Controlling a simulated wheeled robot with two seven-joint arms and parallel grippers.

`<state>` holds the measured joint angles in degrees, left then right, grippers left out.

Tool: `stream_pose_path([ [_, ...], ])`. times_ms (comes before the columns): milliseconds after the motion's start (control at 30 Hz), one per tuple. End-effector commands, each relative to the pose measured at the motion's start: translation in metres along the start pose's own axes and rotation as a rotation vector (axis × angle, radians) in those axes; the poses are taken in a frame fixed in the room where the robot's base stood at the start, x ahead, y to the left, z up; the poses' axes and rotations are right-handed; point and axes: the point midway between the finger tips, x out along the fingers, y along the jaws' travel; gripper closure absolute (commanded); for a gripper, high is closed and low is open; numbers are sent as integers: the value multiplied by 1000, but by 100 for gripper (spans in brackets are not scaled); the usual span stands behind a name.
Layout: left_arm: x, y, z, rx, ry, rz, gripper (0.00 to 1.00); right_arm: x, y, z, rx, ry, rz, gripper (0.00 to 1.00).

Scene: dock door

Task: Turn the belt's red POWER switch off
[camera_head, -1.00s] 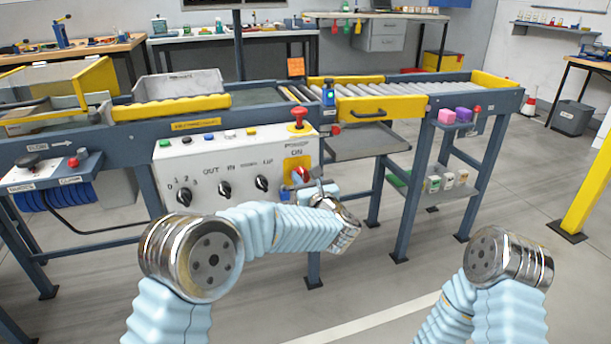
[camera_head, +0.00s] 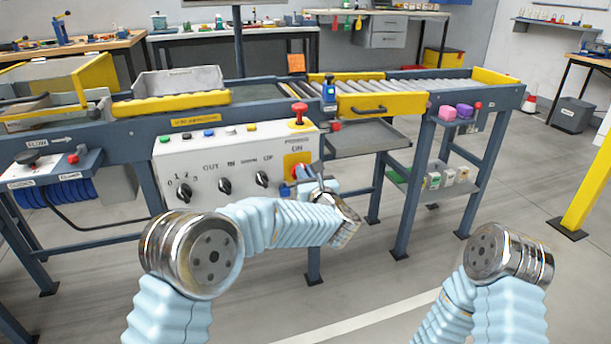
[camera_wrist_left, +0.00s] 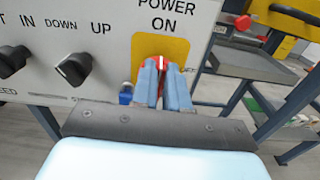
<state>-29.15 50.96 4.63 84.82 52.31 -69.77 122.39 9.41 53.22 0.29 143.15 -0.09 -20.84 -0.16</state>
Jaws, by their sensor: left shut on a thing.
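The white control panel (camera_head: 215,165) hangs on the front of the belt. Its red POWER switch (camera_wrist_left: 157,70) sits on a yellow plate (camera_wrist_left: 174,48) under the words POWER ON. In the left wrist view, the two blue fingers of my left gripper (camera_wrist_left: 164,82) are at the switch, one on each side, shut on it. My right gripper is out of view.
A red mushroom button (camera_head: 299,113) stands on top of the panel. Black knobs (camera_head: 225,185) sit left of the switch; the UP knob (camera_wrist_left: 72,68) is nearest. A grey tray (camera_head: 365,138) lies to the right. A blue plug-like part (camera_wrist_left: 126,93) is close beside the fingers.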

Motion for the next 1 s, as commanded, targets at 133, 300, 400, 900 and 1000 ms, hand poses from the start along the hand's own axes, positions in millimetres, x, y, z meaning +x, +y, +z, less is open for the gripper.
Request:
stream_pose_path([
  [133,-1,-2,-4,68,1,-1,100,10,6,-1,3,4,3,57],
  [300,-1,-4,-5,195,1,0,100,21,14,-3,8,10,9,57],
  [400,-1,-6,-6,288,1,0,100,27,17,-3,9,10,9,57],
  [900,-1,-14,-8,765,3,-1,100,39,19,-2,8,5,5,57],
  [1000,-1,-16,-9,861,3,-2,100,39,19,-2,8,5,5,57],
])
